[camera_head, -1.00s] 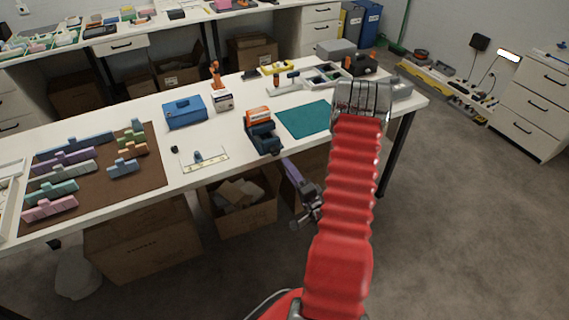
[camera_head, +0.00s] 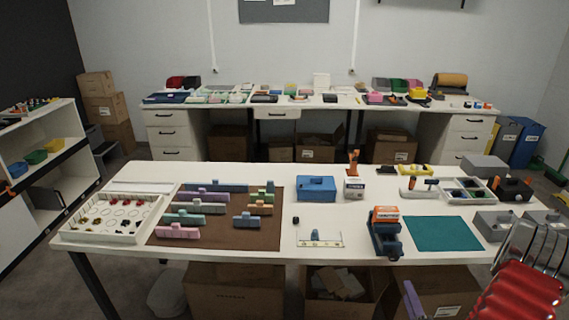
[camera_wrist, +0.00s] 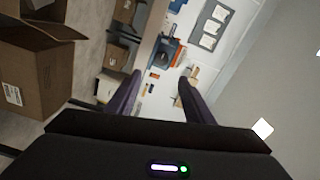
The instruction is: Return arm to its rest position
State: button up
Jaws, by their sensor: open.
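My red ribbed arm (camera_head: 520,296) shows in the lower right corner of the head view, in front of the table's right end. A purple finger of my gripper (camera_head: 413,300) shows at the bottom edge of that view, below the table's front edge; the rest is cut off. In the wrist view my gripper (camera_wrist: 160,78) has its two purple fingers wide apart with nothing between them. Beyond the fingers are a wall, a bench and cartons, all tilted.
The white table (camera_head: 120,205) holds a brown mat (camera_head: 220,240) with coloured blocks, a blue box (camera_head: 316,188), a teal mat (camera_head: 443,233) and a white tray (camera_head: 75,228). Open cartons (camera_head: 335,285) stand under it. A second bench (camera_head: 340,102) runs along the back wall.

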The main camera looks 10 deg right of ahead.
jog(key=s+f+n+g+y, duration=0.1)
jog(key=s+f+n+g, duration=0.25)
jog(key=f+g, duration=0.3)
jog(key=s+f+n+g+y, duration=0.1)
jog(key=s+f+n+g, duration=0.2)
jog(key=s+f+g, duration=0.3)
jog(key=a+r+n+y, duration=0.1)
jog(key=a+r+n, duration=0.5)
jog(key=a+r, duration=1.1)
jog(key=s+a+r+n+y, duration=0.1)
jog(key=a+r+n, duration=0.5)
jog(key=a+r, duration=1.1)
notch_tip(320, 180, up, 6)
jog(key=shift+s+r+t+y, duration=0.2)
jog(key=shift+t+y, duration=0.25)
jog(key=shift+y, duration=0.15)
